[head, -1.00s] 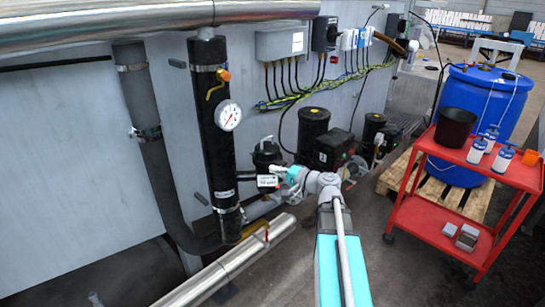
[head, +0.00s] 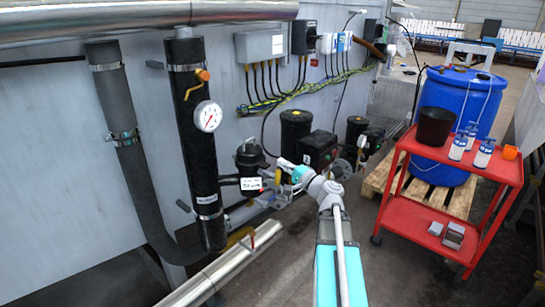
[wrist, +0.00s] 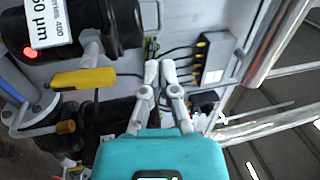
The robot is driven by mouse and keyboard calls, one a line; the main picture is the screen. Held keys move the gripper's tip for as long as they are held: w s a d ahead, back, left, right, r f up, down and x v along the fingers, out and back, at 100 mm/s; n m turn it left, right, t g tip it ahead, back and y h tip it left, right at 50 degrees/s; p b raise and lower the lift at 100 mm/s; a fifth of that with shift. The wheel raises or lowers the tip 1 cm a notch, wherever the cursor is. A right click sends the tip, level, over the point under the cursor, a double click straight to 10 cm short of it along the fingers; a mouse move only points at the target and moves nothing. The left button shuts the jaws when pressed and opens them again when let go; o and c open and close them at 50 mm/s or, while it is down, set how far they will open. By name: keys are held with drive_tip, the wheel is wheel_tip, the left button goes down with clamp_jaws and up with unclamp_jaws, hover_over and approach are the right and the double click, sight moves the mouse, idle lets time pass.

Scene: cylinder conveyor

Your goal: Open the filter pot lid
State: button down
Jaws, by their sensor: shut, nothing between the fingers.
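The filter pot (head: 250,160) is a black pot with a white label (head: 251,184), on pipework in front of the grey wall in the head view. Its dark top looks covered, but the lid's details are too small to make out. In the wrist view the black pot (wrist: 95,32) lies at the upper left, with its "50 µm" label (wrist: 48,22). My gripper (head: 283,163) is just right of the pot in the head view. In the wrist view my gripper (wrist: 160,68) is shut and empty, its two grey fingers together and apart from the pot.
A yellow handle (wrist: 82,79) is near the fingers in the wrist view. A black vertical pipe with a gauge (head: 208,117) stands left of the pot. Black pumps (head: 296,128) stand behind right. A red cart (head: 470,155) and blue barrel (head: 455,103) are at the right.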

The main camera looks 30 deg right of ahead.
sight(250, 139)
drive_tip(key=p+x, duration=0.2)
drive_tip(key=x, duration=1.1)
drive_tip(key=shift+w+r+p, duration=0.1)
drive_tip(key=shift+w+p, duration=0.15)
drive_tip(key=shift+p, duration=0.05)
drive_tip(key=shift+d+r+p, duration=0.15)
drive_tip(key=shift+p, duration=0.15)
drive_tip(key=shift+w+r, duration=0.1)
